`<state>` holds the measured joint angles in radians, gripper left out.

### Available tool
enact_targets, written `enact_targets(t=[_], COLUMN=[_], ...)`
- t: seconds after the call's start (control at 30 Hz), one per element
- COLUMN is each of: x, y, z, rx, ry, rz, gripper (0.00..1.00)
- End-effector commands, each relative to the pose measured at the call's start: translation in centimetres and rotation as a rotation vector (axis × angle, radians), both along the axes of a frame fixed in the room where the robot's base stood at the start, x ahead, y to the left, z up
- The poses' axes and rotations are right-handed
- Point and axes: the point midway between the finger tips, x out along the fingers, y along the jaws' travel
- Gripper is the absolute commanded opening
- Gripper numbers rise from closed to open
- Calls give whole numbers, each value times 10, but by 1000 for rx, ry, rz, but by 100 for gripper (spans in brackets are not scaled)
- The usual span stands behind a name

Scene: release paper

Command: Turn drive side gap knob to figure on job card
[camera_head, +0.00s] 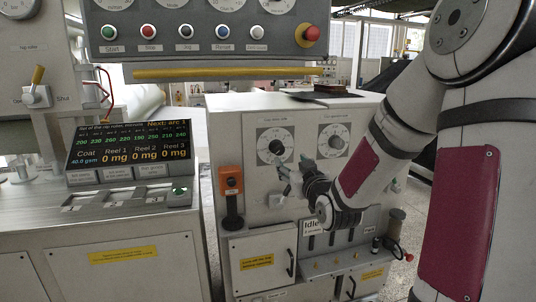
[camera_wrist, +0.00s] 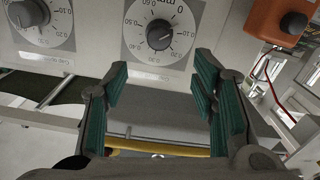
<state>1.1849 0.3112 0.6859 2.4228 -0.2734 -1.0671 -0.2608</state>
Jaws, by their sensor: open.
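Two black knobs on white dials sit side by side on the grey cabinet front: a left knob (camera_head: 275,147) and a right knob (camera_head: 335,142). The dial labels are too small to tell which is drive side. My gripper (camera_head: 289,168) is open and empty, just below and in front of the left knob. In the wrist view, which is upside down, the left knob (camera_wrist: 159,35) lies beyond and between the green-padded fingers (camera_wrist: 162,82), apart from them. Its dial carries decimal figures. The right knob (camera_wrist: 30,13) is at upper left there. I cannot make out a job card.
An orange box (camera_head: 231,180) with a dark knob is mounted left of the dials. A display (camera_head: 128,145) shows coat and reel readings. A yellow bar (camera_head: 220,73) runs above the cabinet. An "Idle" sign (camera_head: 312,226), small levers and door handles are below my wrist.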

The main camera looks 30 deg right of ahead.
Motion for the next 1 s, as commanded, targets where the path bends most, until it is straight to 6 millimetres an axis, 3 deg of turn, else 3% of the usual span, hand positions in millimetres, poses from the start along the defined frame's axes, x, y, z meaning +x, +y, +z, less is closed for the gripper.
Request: enact_targets(t=[0.4, 0.6, 1.0], x=[77, 105, 120], y=[-22, -30, -34], z=[-1, -1, 0], rx=[4, 3, 2], ry=[0, 0, 3], rz=[1, 1, 0], gripper=[53, 53, 53])
